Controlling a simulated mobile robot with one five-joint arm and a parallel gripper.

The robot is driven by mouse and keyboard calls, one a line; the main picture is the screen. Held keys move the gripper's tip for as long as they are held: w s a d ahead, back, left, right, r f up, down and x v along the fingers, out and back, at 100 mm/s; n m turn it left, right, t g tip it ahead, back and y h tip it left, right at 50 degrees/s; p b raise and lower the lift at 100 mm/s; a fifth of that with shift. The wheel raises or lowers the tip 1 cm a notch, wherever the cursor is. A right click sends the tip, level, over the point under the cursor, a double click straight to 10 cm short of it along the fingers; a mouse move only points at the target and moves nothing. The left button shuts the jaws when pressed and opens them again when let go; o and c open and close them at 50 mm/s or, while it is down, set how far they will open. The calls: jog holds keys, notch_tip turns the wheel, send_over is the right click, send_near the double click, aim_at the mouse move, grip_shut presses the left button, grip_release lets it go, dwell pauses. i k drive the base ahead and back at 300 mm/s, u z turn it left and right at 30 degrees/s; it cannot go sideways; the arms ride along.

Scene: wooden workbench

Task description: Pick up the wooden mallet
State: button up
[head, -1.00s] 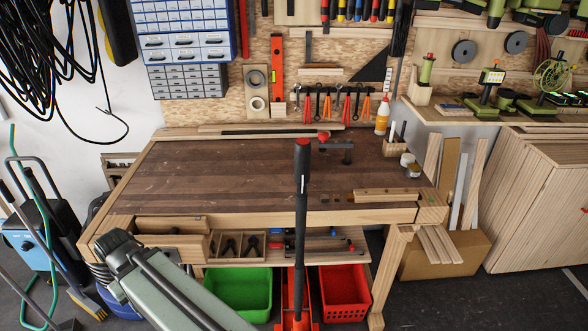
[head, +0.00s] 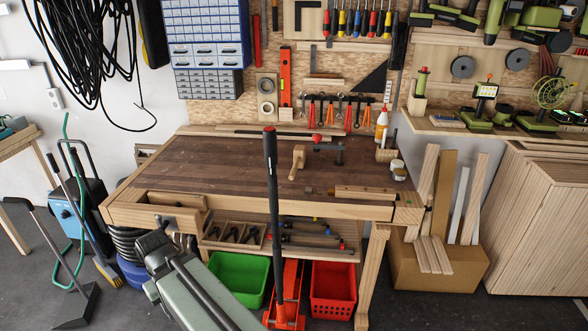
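A light wooden piece (head: 297,162) that looks like the wooden mallet is on the dark top of the workbench (head: 220,165), right of centre. It appears pale, with a wider part and a narrower part. It is just right of a tall black upright handle, apart from it in the picture. Its exact pose is too small to tell. My gripper is not in view, so I cannot see whether it is open or shut.
The black handle (head: 272,205) rises from a red floor jack (head: 285,312) before the bench. A grey-green machine (head: 190,285) stands at lower left. Green (head: 240,277) and red (head: 333,288) crates sit below. A wooden block (head: 386,155) and jars are at the bench's right.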

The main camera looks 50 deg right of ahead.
aim_at(299, 151)
jog(key=z, duration=0.15)
jog(key=i, duration=0.75)
jog(key=u, duration=0.25)
jog(key=k, duration=0.75)
jog(key=z, duration=0.25)
jog(key=i, duration=0.9)
jog(key=u, duration=0.05)
